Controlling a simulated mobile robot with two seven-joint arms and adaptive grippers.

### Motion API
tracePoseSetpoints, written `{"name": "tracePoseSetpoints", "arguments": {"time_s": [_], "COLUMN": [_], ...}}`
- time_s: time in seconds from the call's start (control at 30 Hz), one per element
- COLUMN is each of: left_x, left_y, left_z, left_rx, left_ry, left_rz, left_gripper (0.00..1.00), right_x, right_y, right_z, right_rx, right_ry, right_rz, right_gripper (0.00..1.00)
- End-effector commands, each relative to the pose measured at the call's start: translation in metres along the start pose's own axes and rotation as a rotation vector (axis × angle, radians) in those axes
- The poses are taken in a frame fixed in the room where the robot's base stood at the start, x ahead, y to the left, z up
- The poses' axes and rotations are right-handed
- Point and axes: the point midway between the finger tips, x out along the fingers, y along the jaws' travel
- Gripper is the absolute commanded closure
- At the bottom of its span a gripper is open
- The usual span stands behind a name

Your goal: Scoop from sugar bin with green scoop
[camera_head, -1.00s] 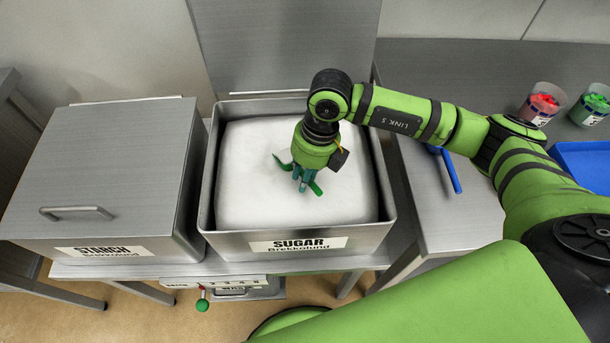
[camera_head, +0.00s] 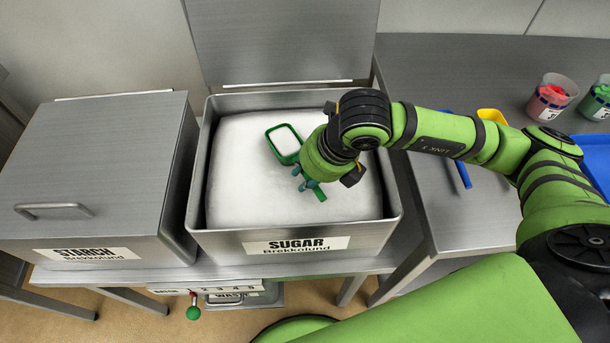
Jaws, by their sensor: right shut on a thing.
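The open sugar bin (camera_head: 220,238) stands in the middle of the head view, labelled SUGAR, with a heaped white mass of sugar (camera_head: 240,180) inside. My right gripper (camera_head: 308,184) is over the right part of the sugar, shut on the green scoop (camera_head: 270,133). The scoop's bowl points up and left and looks filled with white. The end of its handle shows below the fingers. Whether the scoop touches the sugar surface I cannot tell. My left gripper is not in view.
A closed starch bin (camera_head: 110,140) stands to the left. The sugar bin's lid (camera_head: 285,40) is raised behind it. On the right table are a blue handle (camera_head: 464,175), a yellow item (camera_head: 492,116), a blue tray (camera_head: 595,155) and cups with red (camera_head: 552,97) and green contents.

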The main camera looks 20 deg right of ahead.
Motion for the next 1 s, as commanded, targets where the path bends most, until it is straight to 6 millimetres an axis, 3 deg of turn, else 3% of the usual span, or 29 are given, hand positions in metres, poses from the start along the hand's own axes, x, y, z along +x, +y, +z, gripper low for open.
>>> {"name": "tracePoseSetpoints", "arguments": {"time_s": [1.0], "left_x": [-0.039], "left_y": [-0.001], "left_z": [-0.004], "left_rx": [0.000], "left_ry": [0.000], "left_rz": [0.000], "left_gripper": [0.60], "right_x": [-0.071], "right_y": [0.016], "right_z": [0.019], "right_rx": [-0.005], "right_ry": [-0.020], "right_rz": [0.002], "right_gripper": [1.00]}}
